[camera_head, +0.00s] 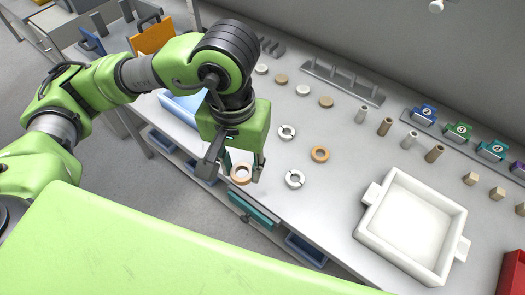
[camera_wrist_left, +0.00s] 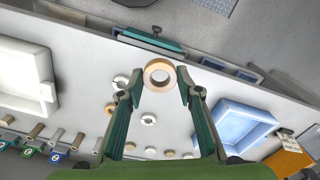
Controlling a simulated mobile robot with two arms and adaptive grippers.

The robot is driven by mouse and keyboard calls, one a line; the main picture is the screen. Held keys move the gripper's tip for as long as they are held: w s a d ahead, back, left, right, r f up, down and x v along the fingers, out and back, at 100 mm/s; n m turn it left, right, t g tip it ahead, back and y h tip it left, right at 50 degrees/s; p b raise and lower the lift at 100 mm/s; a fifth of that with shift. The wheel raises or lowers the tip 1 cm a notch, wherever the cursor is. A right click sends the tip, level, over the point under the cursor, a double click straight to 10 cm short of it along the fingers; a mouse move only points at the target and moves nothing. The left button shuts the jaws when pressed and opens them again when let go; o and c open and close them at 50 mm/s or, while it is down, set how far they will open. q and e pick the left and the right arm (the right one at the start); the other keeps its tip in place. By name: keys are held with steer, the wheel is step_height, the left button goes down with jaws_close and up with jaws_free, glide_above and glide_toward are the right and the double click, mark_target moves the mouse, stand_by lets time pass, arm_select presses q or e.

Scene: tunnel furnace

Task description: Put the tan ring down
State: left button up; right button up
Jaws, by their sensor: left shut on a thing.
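The tan ring (camera_head: 240,182) is between the fingertips of my left gripper (camera_head: 233,171), near the front edge of the grey table (camera_head: 330,208). In the left wrist view the ring (camera_wrist_left: 147,76) shows its open hole, with one finger on each side. The left gripper is shut on it. I cannot tell whether the ring touches the table. A more orange ring (camera_head: 320,154) lies on the table to the right, between two pale slotted rings (camera_head: 287,132) (camera_head: 295,179). My right gripper is in neither view.
A white tray (camera_head: 364,229) with handles stands on the right of the table. A blue bin (camera_head: 180,109) is behind my left gripper. Pegs, cylinders, small discs and numbered blocks (camera_head: 424,114) line the back. The table between the slotted rings and the white tray is clear.

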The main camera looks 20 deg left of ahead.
arm_select(q)
steer(key=w+f+p, duration=0.1)
steer(key=w+f, duration=0.1)
steer(key=w, duration=0.1)
steer(key=w+f+p, duration=0.1)
steer(key=w+f, duration=0.2)
steer(key=w, duration=0.1)
steer(key=w+f+p, duration=0.2)
steer(key=w+f, duration=0.1)
steer(key=w, duration=0.1)
steer(key=shift+w+d+f, duration=0.1)
steer(key=shift+f, duration=0.05)
steer(key=shift+w+f, duration=0.2)
steer(key=shift+f, duration=0.05)
step_height(320, 180, down, 3)
steer(key=shift+r+p, duration=0.1)
steer(key=shift+p, duration=0.95)
steer(key=shift+w+f, duration=0.1)
steer(key=shift+f, duration=0.25)
steer(key=shift+f+b, duration=0.1)
steer(key=shift+b, duration=0.2)
steer(key=o, duration=1)
steer(key=shift+o, duration=0.2)
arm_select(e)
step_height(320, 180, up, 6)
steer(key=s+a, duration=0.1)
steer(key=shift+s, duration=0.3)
